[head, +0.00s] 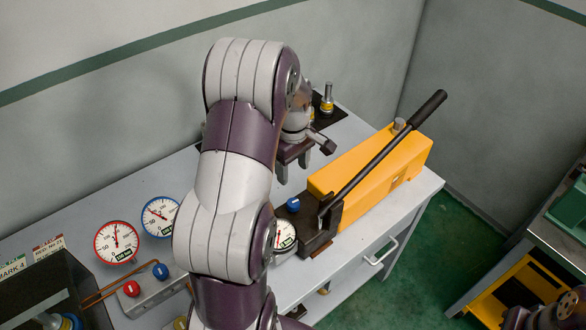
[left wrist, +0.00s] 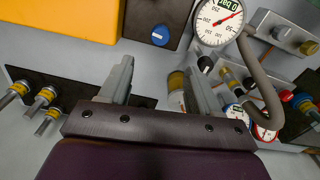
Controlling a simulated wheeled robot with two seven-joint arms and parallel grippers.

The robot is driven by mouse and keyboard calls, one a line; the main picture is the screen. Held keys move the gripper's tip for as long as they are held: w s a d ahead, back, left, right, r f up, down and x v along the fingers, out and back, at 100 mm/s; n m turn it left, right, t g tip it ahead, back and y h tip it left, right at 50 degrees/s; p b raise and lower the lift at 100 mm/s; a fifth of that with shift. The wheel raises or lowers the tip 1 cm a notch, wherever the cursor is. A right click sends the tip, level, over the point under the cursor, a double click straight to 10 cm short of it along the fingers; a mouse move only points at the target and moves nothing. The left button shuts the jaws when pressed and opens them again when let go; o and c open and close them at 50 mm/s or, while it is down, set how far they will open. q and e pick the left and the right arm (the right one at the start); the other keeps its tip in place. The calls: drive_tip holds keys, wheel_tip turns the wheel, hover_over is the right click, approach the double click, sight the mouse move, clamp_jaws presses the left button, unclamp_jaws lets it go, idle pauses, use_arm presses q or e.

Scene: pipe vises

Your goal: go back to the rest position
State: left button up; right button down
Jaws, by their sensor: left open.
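My left gripper (head: 294,167) hangs over the grey workbench (head: 150,190), behind the left end of the yellow hand pump (head: 372,172). In the left wrist view its two fingers (left wrist: 158,70) are apart with nothing between them. My left arm crosses the middle of the head view and hides part of the bench. My right gripper is not in view; only a dark piece of what looks like my right arm shows at the lower right corner.
The pump's long black lever (head: 385,150) slants up right. Metal fittings (head: 327,100) stand on a dark plate behind the gripper. Red-rimmed (head: 117,242) and blue-rimmed (head: 160,216) gauges stand left. A blue knob (head: 293,204) is by the pump. A second bench (head: 540,240) stands right, across green floor.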

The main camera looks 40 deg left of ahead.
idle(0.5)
use_arm(q)
drive_tip(key=s+d+m+b, duration=0.1)
drive_tip(key=s+d+m, duration=0.5)
drive_tip(key=d+m, duration=0.2)
drive_tip(key=s+d+f+m+t+b, duration=0.1)
drive_tip(key=s+d+m+b, duration=0.1)
drive_tip(key=s+d+m, duration=0.4)
drive_tip(key=d+m, duration=0.2)
drive_tip(key=shift+d+f, duration=0.3)
drive_tip(key=shift+d, duration=0.05)
drive_tip(key=shift+w, duration=0.1)
